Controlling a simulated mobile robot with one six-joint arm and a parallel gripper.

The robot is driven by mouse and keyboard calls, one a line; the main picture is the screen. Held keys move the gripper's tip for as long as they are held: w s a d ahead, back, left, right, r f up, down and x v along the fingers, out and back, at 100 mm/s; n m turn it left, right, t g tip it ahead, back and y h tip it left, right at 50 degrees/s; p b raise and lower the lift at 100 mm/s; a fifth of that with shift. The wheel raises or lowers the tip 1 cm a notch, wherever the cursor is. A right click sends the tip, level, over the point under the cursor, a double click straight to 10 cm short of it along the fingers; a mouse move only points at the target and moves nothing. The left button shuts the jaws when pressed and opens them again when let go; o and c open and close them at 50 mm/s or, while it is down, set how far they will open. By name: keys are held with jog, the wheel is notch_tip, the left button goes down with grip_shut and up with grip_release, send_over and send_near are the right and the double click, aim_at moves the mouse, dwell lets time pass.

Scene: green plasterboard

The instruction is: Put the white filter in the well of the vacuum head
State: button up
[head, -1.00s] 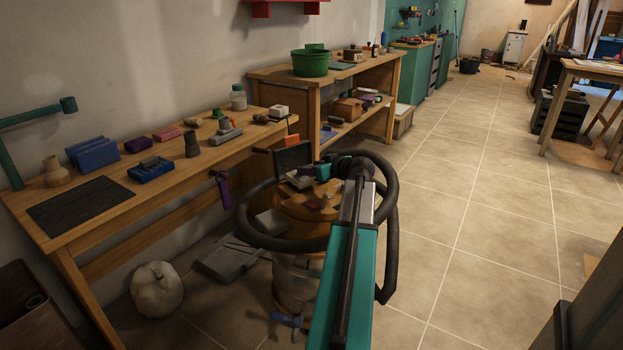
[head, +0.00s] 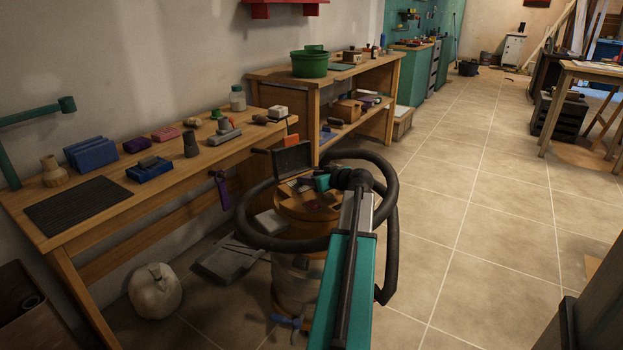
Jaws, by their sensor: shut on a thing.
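My gripper (head: 303,186) is small and dark in the head view, low over the round brown top (head: 298,208) of a drum-shaped vacuum. It is shut on a small pale piece, which I take for the white filter; my gripper and wrist mostly hide it. The vacuum head's well cannot be made out beneath my gripper. I cannot tell whether the filter touches the head or is apart from it. A black hose (head: 391,245) loops around the top.
A pale square piece (head: 270,222) shows at the top's left side. The wooden workbench (head: 110,215) at left holds blue blocks (head: 90,154) and tools. A second bench with a green tub (head: 310,63) stands behind. A whitish sack (head: 155,291) lies on the floor.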

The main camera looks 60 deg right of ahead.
jog(key=o, duration=1.1)
jog(key=shift+r, duration=0.15)
jog(key=p+v, duration=0.2)
jog(key=v, duration=1)
jog(key=shift+w, duration=0.1)
